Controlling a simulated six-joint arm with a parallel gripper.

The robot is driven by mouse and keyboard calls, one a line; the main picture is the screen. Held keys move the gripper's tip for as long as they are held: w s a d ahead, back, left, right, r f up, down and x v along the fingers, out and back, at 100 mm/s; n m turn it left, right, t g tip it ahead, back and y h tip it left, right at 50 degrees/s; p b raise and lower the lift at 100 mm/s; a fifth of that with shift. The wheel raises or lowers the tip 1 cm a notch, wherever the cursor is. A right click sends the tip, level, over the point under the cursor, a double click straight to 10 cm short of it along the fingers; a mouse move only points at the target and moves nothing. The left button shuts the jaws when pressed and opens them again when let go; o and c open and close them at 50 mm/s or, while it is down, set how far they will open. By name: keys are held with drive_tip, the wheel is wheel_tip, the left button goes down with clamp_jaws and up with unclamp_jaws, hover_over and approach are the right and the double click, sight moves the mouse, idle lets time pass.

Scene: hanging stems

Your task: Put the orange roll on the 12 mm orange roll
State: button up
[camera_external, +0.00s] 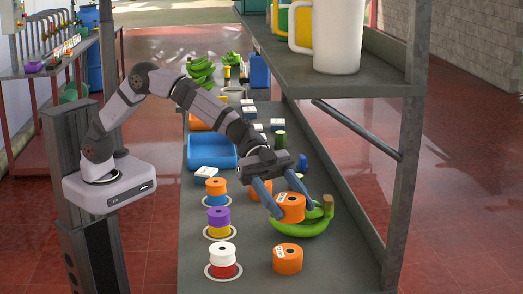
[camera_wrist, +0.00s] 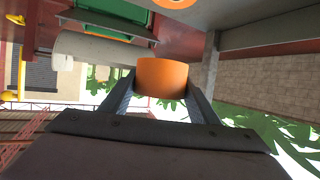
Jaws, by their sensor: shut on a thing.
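My gripper (camera_external: 290,201) is shut on an orange roll (camera_external: 292,209) with a white label. In the wrist view the held orange roll (camera_wrist: 161,78) sits between both fingers. In the external view it appears in front of green bananas (camera_external: 312,226); I cannot tell its exact height. Another orange roll (camera_external: 287,260) with a pale label stands upright on the bench, nearer the camera. A further orange roll (camera_external: 261,188) stands behind my gripper, partly hidden. An orange roll (camera_external: 216,186) also tops a stack on the left. The label sizes are too small to read.
A purple roll (camera_external: 218,215) and a white roll (camera_external: 222,249) top other stacks at the left bench edge. A blue tray (camera_external: 211,151) lies farther back. A shelf (camera_external: 330,75) with mugs and its post (camera_external: 405,190) bound the right side.

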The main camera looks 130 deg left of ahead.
sight(287, 247)
drive_tip(key=shift+f+b, duration=0.75)
drive_tip(key=shift+f, duration=3.9)
drive_tip(key=shift+f, duration=0.2)
drive_tip(key=o, duration=1.2)
drive_tip(key=shift+c, duration=0.2)
drive_tip(key=shift+r, duration=0.2)
drive_tip(key=b+v, duration=0.1)
drive_tip(key=v, duration=1.1)
drive_tip(key=shift+a, duration=0.1)
drive_tip(key=shift+r, duration=0.15)
